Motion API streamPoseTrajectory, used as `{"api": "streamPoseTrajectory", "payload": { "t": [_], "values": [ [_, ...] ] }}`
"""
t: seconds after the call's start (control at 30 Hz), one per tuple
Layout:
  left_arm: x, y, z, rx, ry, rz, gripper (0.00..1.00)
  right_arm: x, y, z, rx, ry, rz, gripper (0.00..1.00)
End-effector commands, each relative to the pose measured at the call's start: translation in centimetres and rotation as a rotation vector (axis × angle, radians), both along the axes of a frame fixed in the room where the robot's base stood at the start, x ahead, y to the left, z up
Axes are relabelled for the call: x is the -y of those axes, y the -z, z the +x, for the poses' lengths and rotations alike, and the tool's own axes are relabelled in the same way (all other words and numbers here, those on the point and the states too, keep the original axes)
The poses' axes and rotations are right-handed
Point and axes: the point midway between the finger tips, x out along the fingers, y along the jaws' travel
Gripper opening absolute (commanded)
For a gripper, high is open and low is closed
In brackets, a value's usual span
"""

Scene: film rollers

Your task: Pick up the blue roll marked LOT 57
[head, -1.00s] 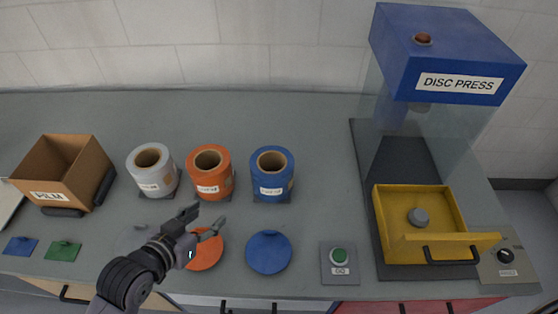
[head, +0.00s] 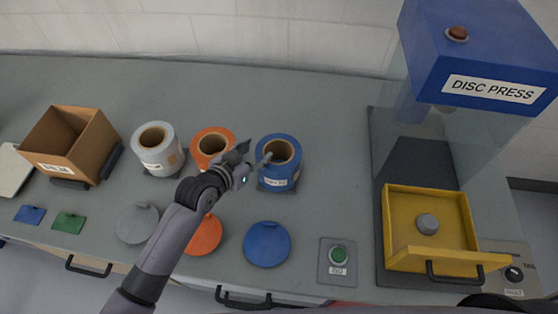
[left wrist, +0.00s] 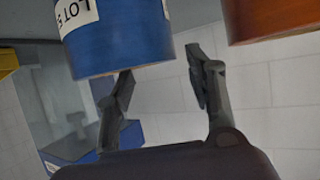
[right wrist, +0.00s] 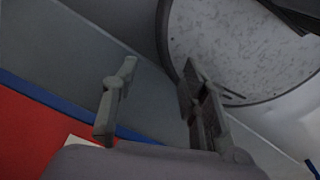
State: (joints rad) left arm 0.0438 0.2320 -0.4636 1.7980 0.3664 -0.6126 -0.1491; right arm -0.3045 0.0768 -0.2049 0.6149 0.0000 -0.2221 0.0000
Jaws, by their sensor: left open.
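The blue roll (head: 279,170) stands upright on the counter, rightmost of three rolls. Its white label partly shows in the left wrist view, reading "LOT 5" with the rest cut off; the roll (left wrist: 125,40) fills the upper left there. My left gripper (head: 257,154) is open and empty, at the left side of the blue roll, between it and the orange roll (head: 208,135). In the left wrist view its fingers (left wrist: 160,85) are apart, one close to the blue roll's edge; contact cannot be told. My right gripper (right wrist: 155,95) is open and empty, away from the rolls.
A white roll (head: 158,152) stands at the left, beside a cardboard box (head: 90,150). Flat grey, orange and blue discs (head: 267,245) lie in front. The disc press (head: 480,60) with its yellow drawer (head: 395,225) is at the right. The counter behind the rolls is clear.

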Motion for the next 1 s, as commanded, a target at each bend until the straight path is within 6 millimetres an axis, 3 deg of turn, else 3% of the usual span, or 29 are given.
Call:
{"api": "streamPoseTrajectory", "payload": {
  "t": [0.2, 0.5, 0.8, 1.0],
  "values": [
    [0.7, 0.6, 1.1, 0.0, -0.001, 0.0, 0.49, 0.9, -0.3, 1.9, 0.03, 0.006, -0.008, 0.4],
    [2.6, 2.3, 3.9, -0.002, 0.0, 0.001, 0.49, 0.8, -0.6, 0.7, 0.012, 0.005, -0.009, 0.4],
    [2.8, 2.6, 4.3, -0.001, 0.0, 0.001, 0.49, 0.1, -0.5, 0.4, 0.007, 0.004, -0.001, 0.4],
    [2.8, 2.6, 4.3, -0.001, -0.001, 0.001, 0.37, -0.4, -0.5, 0.4, 0.008, 0.004, 0.005, 0.4]
  ]
}}
